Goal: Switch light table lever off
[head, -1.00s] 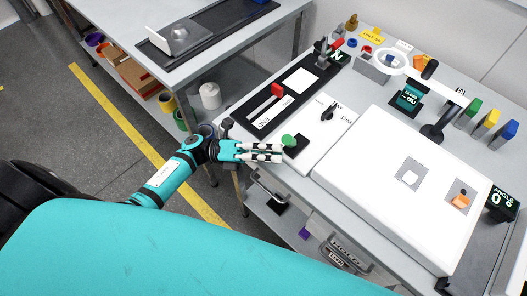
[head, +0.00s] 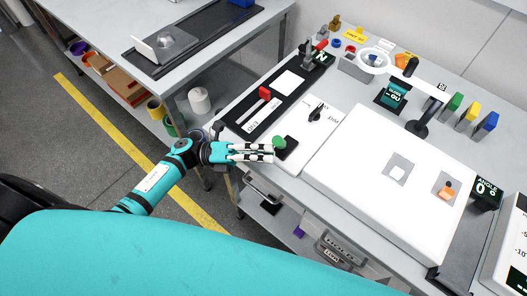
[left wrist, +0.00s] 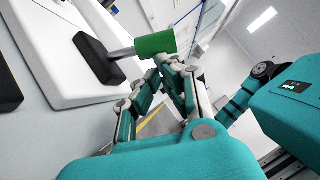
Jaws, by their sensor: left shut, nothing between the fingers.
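The light table (head: 345,208) is a broad white panel on the grey bench. To its left is a white control box (head: 323,104) with a black dial and a lever. The lever has a green knob (head: 279,142) on a black base (head: 291,149). In the left wrist view the green knob (left wrist: 155,44) sits on a grey stem that leans out from its black base (left wrist: 98,58). My left gripper (head: 272,153) is shut and empty, its fingertips beside the knob on the near side. I cannot tell whether they touch it. My right gripper is out of view.
A black slider panel with a red handle (head: 265,92) lies behind the control box. A magnifier lamp (head: 418,127) stands behind the light table. Two small grey squares, one with an orange piece (head: 446,191), lie on the table. Green, yellow and blue blocks stand at the back right.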

